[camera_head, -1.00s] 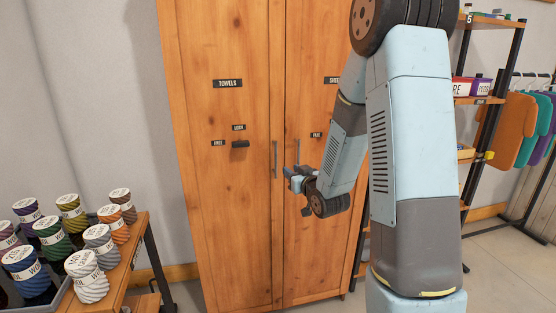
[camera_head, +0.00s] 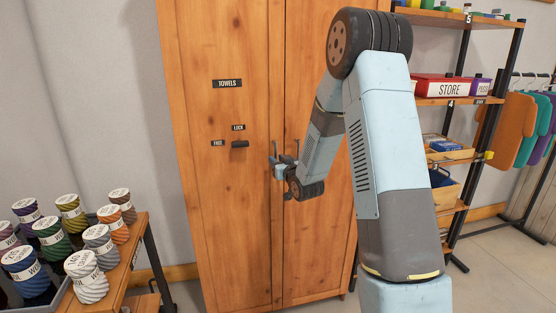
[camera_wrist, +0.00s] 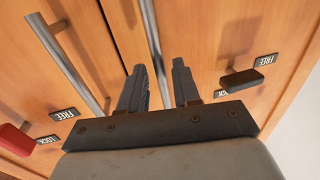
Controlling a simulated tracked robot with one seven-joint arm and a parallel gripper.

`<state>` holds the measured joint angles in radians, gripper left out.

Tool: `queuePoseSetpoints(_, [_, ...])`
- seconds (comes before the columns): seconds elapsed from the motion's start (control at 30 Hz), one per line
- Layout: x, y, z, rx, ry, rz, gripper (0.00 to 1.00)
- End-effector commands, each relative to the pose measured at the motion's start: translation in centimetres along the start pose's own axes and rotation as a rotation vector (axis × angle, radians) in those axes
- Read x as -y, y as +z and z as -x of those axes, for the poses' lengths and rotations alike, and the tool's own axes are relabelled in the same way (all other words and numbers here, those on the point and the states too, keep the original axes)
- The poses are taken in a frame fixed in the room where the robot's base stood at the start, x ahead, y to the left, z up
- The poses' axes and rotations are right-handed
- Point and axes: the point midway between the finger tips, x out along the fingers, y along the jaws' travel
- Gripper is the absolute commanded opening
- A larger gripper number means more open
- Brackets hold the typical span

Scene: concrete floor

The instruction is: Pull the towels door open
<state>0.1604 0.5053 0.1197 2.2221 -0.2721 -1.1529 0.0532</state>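The towels door (camera_head: 225,200) is the left wooden cabinet door, labelled TOWELS (camera_head: 227,83), and looks shut. Its upright metal bar handle (camera_wrist: 153,45) appears between my fingers in the wrist view; contact and depth cannot be told. My gripper (camera_head: 284,158) is in front of the meeting edges of the doors, its two fingers apart; it also shows in the wrist view (camera_wrist: 160,85). A dark lock knob (camera_head: 240,144) sits on the towels door, lying level, with FREE (camera_head: 217,143) to its left and LOCK (camera_head: 238,127) above.
The right door (camera_head: 320,230) has its own bar handle (camera_wrist: 70,60) and a red knob (camera_wrist: 15,139). A bench (camera_head: 128,262) with several yarn spools stands at the left. A shelf rack (camera_head: 459,101) stands at the right.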

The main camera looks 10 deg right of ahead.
Motion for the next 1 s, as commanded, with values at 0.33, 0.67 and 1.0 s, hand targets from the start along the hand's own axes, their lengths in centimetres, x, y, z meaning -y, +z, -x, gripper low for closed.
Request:
queuePoseSetpoints(0.33, [0.1,0.0,-2.3,0.000,-0.001,0.000,0.32])
queuePoseSetpoints(0.67, [0.1,0.0,-2.3,0.000,-0.001,0.000,0.22])
queuePoseSetpoints(1.0, [0.1,0.0,-2.2,0.000,-0.001,0.000,0.00])
